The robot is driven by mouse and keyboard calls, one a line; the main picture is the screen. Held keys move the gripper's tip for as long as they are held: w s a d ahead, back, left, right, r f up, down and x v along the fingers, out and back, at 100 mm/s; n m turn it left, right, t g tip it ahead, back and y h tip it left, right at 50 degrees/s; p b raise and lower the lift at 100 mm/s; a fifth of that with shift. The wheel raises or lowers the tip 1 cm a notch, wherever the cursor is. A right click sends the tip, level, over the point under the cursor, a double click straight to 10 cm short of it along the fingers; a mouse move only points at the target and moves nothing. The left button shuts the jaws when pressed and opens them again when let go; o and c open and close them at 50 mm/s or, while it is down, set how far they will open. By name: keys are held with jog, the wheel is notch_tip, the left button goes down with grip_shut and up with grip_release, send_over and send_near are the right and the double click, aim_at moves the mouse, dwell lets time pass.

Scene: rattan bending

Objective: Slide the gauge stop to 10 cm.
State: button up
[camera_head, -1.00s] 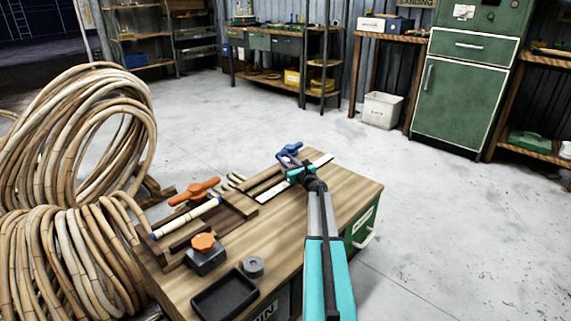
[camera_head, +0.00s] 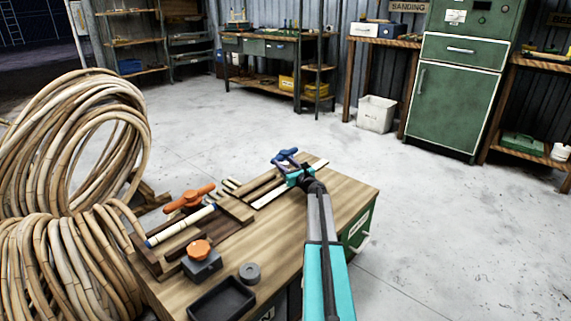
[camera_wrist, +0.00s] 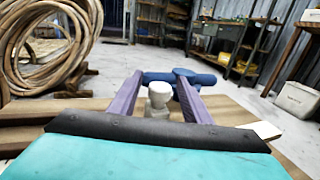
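My gripper (camera_head: 285,163) is low over the far part of the wooden bench top, beside a pale scale strip (camera_head: 268,197). In the wrist view its two purple fingers (camera_wrist: 158,84) are apart. A pale round-topped knob on a grey post (camera_wrist: 160,97) stands between them, with a gap showing on each side. It may be the gauge stop, but I cannot be sure. A blue handle (camera_wrist: 192,79) lies just beyond the fingertips and also shows in the head view (camera_head: 285,155). The scale markings are too small to read, and the gripper hides part of the strip.
Left on the bench (camera_head: 345,195) are an orange handle (camera_head: 188,198), a rattan piece (camera_head: 180,228), an orange-knobbed block (camera_head: 201,262), a grey ring (camera_head: 249,272) and a black tray (camera_head: 221,299). Rattan coils (camera_head: 75,265) stand beside it. The floor to the right is clear.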

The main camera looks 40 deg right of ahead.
jog(key=shift+s+a+p, duration=0.45)
jog(key=shift+s+p, duration=0.1)
jog(key=shift+s, duration=1.7)
jog(key=shift+s+a+p, duration=0.4)
jog(key=shift+s+p, duration=0.1)
jog(key=shift+s, duration=1.8)
jog(key=shift+s+a+p, duration=0.45)
jog(key=shift+s+p, duration=0.1)
jog(key=shift+s, duration=1.7)
